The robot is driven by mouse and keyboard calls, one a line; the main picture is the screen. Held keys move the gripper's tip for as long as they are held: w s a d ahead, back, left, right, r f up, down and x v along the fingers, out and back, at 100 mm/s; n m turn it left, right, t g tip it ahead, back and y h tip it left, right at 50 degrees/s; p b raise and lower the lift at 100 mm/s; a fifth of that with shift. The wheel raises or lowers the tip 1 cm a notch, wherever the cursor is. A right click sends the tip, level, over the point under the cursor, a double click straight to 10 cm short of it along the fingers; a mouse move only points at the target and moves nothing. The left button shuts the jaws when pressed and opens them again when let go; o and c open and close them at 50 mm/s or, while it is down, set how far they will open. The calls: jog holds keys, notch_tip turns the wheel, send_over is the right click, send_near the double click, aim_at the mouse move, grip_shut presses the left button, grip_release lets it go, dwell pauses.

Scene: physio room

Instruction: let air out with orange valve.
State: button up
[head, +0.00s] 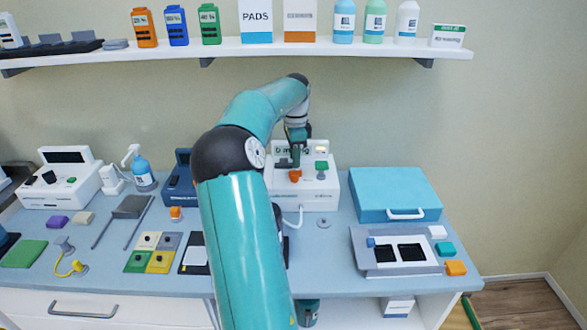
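A white machine (318,198) with a display stands on the bench against the wall. An orange part (295,175), which looks like the valve, sits on its front, left of a green button (321,165). My teal arm reaches over the bench from the front, and my gripper (295,162) points down just above the orange part. The fingers are small and dark here; I cannot tell whether they touch it or how far apart they are. My arm hides the machine's left side and part of the bench.
A blue case (395,193) and a grey panel (397,270) stand right of the machine. A dark blue device (180,190) and several coloured pads (160,262) are to the left. A loaded wall shelf (250,48) hangs above.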

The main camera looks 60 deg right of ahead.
aim_at(295, 175)
jog(key=shift+w+f, duration=0.1)
jog(key=shift+f, duration=2.3)
jog(key=c, duration=0.6)
jog(key=shift+c, duration=0.2)
jog(key=shift+n, duration=0.3)
jog(key=n, duration=0.7)
jog(key=shift+n, duration=0.4)
jog(key=n, duration=0.4)
jog(key=shift+n, duration=1.7)
